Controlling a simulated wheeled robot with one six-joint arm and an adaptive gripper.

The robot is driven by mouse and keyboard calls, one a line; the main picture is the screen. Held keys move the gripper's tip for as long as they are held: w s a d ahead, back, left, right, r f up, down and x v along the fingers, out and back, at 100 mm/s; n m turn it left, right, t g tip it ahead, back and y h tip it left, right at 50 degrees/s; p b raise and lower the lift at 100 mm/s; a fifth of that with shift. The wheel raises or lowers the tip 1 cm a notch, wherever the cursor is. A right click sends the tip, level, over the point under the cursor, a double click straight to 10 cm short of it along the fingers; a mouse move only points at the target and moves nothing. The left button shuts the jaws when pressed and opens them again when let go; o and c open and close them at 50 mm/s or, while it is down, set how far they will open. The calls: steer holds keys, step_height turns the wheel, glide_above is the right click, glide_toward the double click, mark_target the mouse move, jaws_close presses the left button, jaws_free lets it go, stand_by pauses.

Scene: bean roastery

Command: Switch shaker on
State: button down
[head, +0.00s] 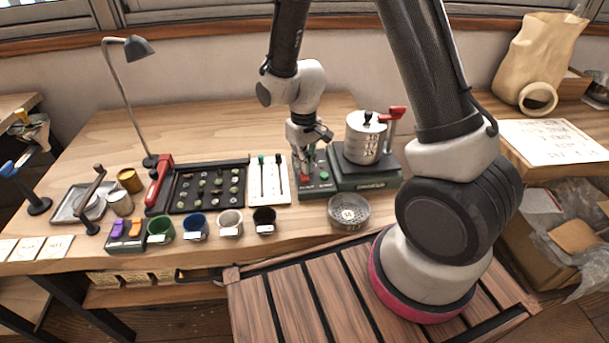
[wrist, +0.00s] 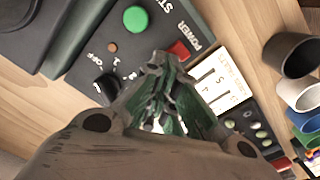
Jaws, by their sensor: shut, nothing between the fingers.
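The shaker (head: 365,140) is a metal sieve stack with a red clamp handle on a dark green base (head: 365,181). Its dark control panel (head: 318,190) lies to the left of the base. In the wrist view the panel carries a red switch (wrist: 179,50) marked POWER, a round green button (wrist: 136,19) and a black knob (wrist: 107,86) with OFF and number marks. My gripper (head: 304,154) is shut and empty over the panel. In the wrist view its fingertips (wrist: 166,64) appear close to the red switch; I cannot tell whether they touch. No lit lamp is visible.
A white card with small tools (head: 268,180) and a black bean tray (head: 208,209) lie left of the panel. A round mesh sieve (head: 349,211) stands in front. Several coloured cups, including a black one (head: 264,220), line the front edge.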

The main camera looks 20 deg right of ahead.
mark_target(311, 181)
steer(key=shift+r, duration=3.2)
steer(key=s+d+r+m+t, duration=0.2)
steer(key=s+d+r, duration=0.5)
steer(key=s+r, duration=0.3)
steer(key=s+d+r+m+t, duration=0.1)
steer(key=s+d+r+t, duration=0.1)
steer(key=s+d+r, duration=0.6)
step_height(311, 181, up, 6)
steer(key=shift+s+f+m, duration=0.25)
steer(key=shift+s+m, duration=0.15)
steer(key=shift+s, duration=0.6)
